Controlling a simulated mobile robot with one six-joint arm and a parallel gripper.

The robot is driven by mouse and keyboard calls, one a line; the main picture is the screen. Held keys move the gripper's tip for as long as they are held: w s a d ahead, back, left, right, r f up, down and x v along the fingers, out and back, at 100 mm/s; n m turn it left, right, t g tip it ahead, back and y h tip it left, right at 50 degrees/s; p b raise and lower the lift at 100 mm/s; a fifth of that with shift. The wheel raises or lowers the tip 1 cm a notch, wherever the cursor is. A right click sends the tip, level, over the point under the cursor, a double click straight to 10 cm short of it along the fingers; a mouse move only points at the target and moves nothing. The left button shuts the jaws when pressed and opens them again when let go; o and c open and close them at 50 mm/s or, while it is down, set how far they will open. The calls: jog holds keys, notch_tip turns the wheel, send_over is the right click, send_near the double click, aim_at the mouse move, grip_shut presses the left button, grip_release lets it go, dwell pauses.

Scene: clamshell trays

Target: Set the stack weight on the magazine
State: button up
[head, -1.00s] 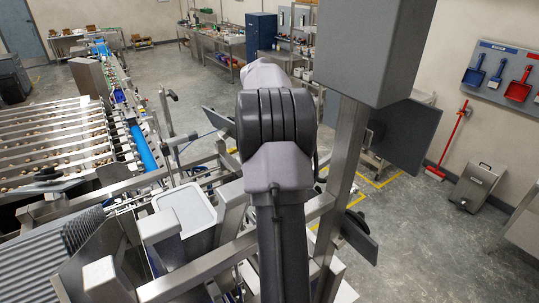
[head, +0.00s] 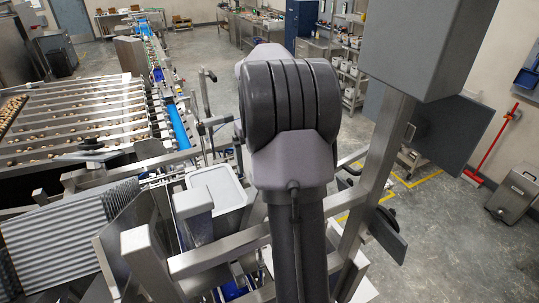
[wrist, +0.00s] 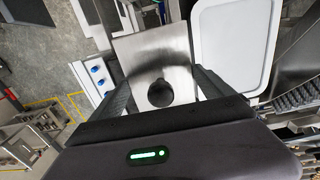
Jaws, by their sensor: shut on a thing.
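In the wrist view my gripper (wrist: 160,88) is shut on the stack weight (wrist: 150,50), a flat steel plate with a round black knob between my fingers. The plate hangs beyond the fingertips. In the head view my arm hides the gripper and the weight. What looks like the magazine (head: 128,232), with upright steel side plates, stands at lower left beside ribbed grey trays (head: 60,240). Dark ribbed edges (wrist: 293,96) show at the right of the wrist view, apart from the weight; I cannot tell whether they belong to the magazine.
A white-lidded bin (head: 216,187) stands left of my arm; a white lid also shows in the wrist view (wrist: 232,45). A steel frame post (head: 378,165) with a grey box (head: 425,45) rises at right. A roller conveyor (head: 75,120) lies at left. Open floor (head: 445,215) is at right.

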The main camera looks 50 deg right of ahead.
jog(key=w+a, duration=0.2)
jog(key=a, duration=0.1)
jog(key=w+a+b, duration=0.1)
jog(key=a, duration=0.3)
jog(key=w+a+b, duration=0.1)
jog(key=w+a, duration=0.1)
jog(key=a, duration=0.2)
jog(key=shift+w+a, duration=0.25)
jog(key=shift+w, duration=0.05)
jog(key=shift+w+a+f+b, duration=0.2)
jog(key=shift+a+b, duration=0.1)
jog(key=shift+b, duration=0.1)
jog(key=shift+d+f+b, duration=0.1)
jog(key=shift+f+b, duration=0.7)
jog(key=shift+f, duration=0.35)
jog(key=o, duration=1.8)
jog(key=shift+s, duration=0.1)
jog(key=shift+r, duration=0.1)
notch_tip(320, 180, up, 5)
jog(key=p, duration=0.4)
jog(key=shift+r+p, duration=0.2)
jog(key=shift+p, duration=0.15)
notch_tip(320, 180, up, 7)
send_over(215, 190)
jog(key=shift+r, duration=0.2)
